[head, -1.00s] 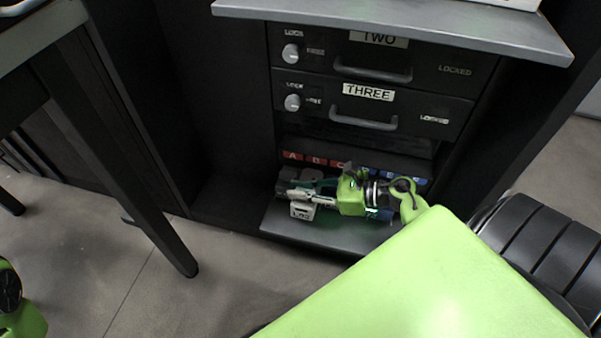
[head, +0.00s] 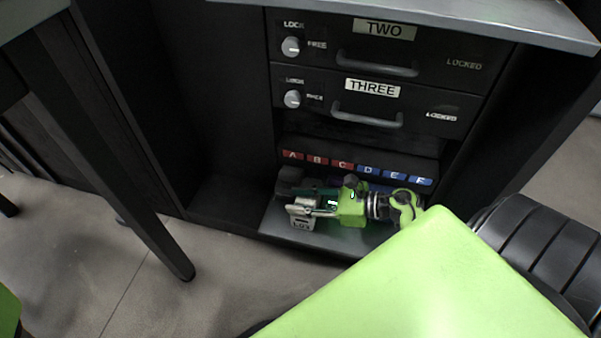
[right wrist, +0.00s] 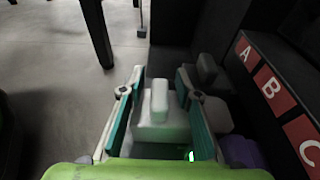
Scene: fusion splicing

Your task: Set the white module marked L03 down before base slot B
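The white module marked L03 (head: 302,224) stands on the low shelf, at its front left, below and in front of the red labels A and B. In the right wrist view, its upright white tab (right wrist: 159,100) rises between my fingers. My right gripper (head: 310,202) reaches in from the right at shelf height. In the right wrist view the teal-padded fingers (right wrist: 158,88) stand apart, with a visible gap on each side of the tab. Label B (head: 317,160) marks slot B; it also shows in the right wrist view (right wrist: 268,85). My left gripper is out of view.
Dark grey blocks (right wrist: 216,114) stand beside my right finger, towards the label strip, with a purple one (right wrist: 240,152) nearer. Drawer THREE (head: 372,100) overhangs the shelf (head: 345,240). A dark table leg (head: 165,235) stands at left. The shelf's front edge is close to the module.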

